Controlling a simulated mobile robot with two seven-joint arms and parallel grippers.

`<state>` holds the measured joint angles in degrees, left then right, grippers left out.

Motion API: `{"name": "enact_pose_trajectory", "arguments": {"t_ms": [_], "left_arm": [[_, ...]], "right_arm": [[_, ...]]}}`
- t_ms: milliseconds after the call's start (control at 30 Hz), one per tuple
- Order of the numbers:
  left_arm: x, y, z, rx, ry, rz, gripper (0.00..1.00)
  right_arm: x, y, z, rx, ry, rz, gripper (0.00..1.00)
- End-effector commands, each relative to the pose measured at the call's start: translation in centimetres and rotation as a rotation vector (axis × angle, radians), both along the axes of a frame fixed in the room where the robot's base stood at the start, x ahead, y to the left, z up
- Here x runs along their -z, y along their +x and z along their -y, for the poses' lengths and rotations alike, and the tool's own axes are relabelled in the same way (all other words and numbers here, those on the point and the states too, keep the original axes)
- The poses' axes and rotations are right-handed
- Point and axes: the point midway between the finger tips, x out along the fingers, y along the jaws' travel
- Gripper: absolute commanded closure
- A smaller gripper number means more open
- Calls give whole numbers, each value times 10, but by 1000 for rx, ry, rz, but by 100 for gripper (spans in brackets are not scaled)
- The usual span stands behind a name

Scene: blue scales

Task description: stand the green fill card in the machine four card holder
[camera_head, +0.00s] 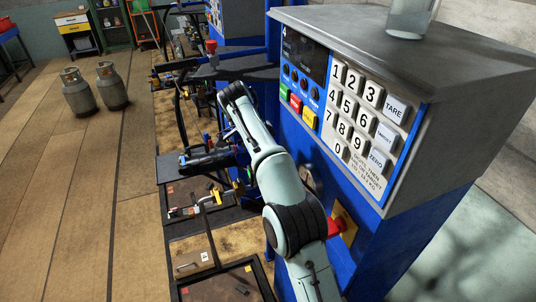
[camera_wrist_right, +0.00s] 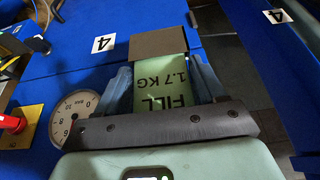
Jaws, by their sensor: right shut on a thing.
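A "4" label (camera_wrist_right: 103,44) is on the blue panel beside the block. In the head view my right arm crosses the middle, and the card is not seen. My left gripper is not in view.
Machine four (camera_head: 350,90) stands close on the right with its keypad. A red button (camera_head: 335,228) on a yellow plate is on its blue side. A dial gauge (camera_wrist_right: 75,117) is left of the gripper. Two gas cylinders (camera_head: 78,92) stand on the floor, far left.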

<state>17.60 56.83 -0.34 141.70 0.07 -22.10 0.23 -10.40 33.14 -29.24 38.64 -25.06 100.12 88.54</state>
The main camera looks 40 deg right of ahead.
Motion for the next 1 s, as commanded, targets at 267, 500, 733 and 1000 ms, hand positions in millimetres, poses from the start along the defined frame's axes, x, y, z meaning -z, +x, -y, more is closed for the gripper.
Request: {"name": "enact_pose_trajectory", "arguments": {"t_ms": [267,500,733,1000], "left_arm": [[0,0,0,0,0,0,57],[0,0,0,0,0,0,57],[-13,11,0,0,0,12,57],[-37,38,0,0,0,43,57]], "right_arm": [[0,0,0,0,0,1,1],[0,0,0,0,0,1,1],[-21,4,-7,-2,0,5,1],[-63,9,-23,-1,0,6,1]]}}
